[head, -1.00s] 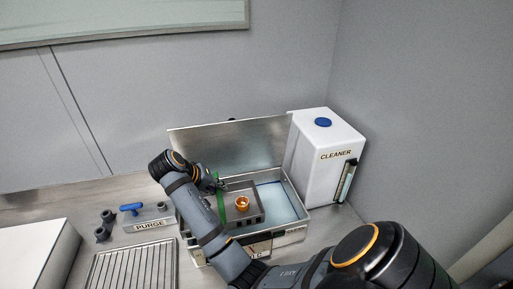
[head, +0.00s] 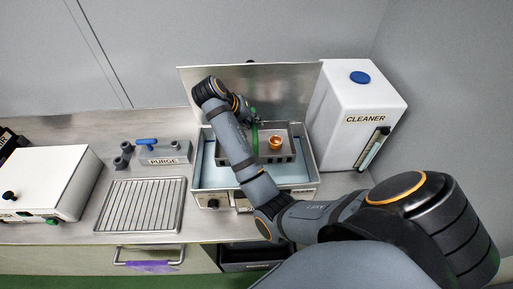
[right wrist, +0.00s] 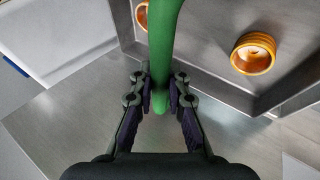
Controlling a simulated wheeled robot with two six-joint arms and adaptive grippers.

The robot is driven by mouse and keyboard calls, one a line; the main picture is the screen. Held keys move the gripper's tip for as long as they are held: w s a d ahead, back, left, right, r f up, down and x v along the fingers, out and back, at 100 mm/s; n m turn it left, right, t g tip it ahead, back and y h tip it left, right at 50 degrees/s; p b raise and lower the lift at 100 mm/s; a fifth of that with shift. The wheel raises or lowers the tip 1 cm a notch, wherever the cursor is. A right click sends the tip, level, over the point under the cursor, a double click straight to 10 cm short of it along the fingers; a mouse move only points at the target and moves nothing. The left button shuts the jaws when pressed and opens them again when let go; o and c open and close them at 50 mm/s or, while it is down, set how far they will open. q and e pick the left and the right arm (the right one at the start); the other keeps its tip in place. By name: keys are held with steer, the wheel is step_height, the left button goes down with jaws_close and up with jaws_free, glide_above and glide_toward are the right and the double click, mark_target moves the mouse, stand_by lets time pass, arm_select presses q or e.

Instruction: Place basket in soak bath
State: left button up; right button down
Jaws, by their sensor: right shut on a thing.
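The grey basket (head: 285,157) has a green handle (head: 255,139) and holds a copper-coloured ring part (head: 275,142). The basket (right wrist: 212,40) also shows in the right wrist view, with two ring parts in it. My right gripper (head: 251,115) is shut on the green handle, which passes between its fingers in the wrist view (right wrist: 160,92). The soak bath (head: 220,189) is an open metal box with its lid (head: 285,85) raised behind. The basket is over the bath opening, toward its right side; I cannot tell its exact height. My left gripper is out of view.
A white cleaner tank (head: 350,115) with a blue cap stands close at the bath's right. A purge block (head: 172,152), a slatted drain tray (head: 140,206) and a white box (head: 45,180) lie to the left. My right arm crosses the bath front.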

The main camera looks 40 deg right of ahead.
steer(key=shift+a+f+b, duration=0.2)
steer(key=shift+f+b, duration=0.25)
steer(key=shift+f, duration=0.1)
steer(key=shift+f+b, duration=0.7)
step_height(320, 180, down, 3)
steer(key=b, duration=0.3)
steer(key=shift+f, duration=0.4)
step_height(320, 180, down, 4)
steer(key=shift+f+p, duration=0.25)
steer(key=shift+p, duration=0.4)
steer(key=shift+f+p, duration=0.3)
steer(key=shift+f, duration=2.2)
steer(key=c, duration=1.3)
jaws_free()
